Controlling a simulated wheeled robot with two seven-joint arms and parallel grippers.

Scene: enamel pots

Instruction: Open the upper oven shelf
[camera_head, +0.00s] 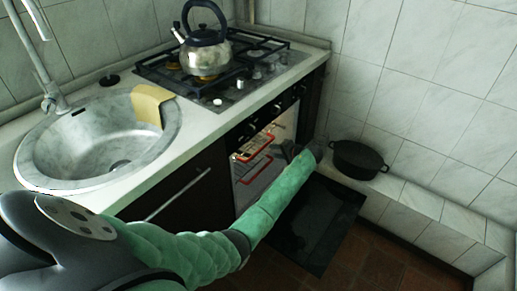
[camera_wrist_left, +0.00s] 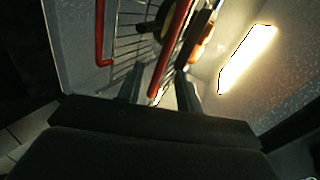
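The oven (camera_head: 262,150) has its dark door (camera_head: 312,225) folded down. Inside are two red-fronted wire shelves; the upper shelf's red bar (camera_head: 256,146) sits above a lower red bar (camera_head: 256,170). My left gripper (camera_head: 292,152) is at the right side of the oven opening, small and dark in the head view. In the left wrist view its two fingers (camera_wrist_left: 160,92) are apart, and a red bar (camera_wrist_left: 172,48) runs down between them. Contact with the bar cannot be told. Another red bar (camera_wrist_left: 100,35) and wire rack are at upper left. My right gripper is not in view.
A steel kettle (camera_head: 205,55) stands on the gas hob (camera_head: 150,68). A black pot (camera_head: 357,160) stands on a tiled ledge right of the oven. A lit lamp (camera_wrist_left: 245,55) shows inside the oven.

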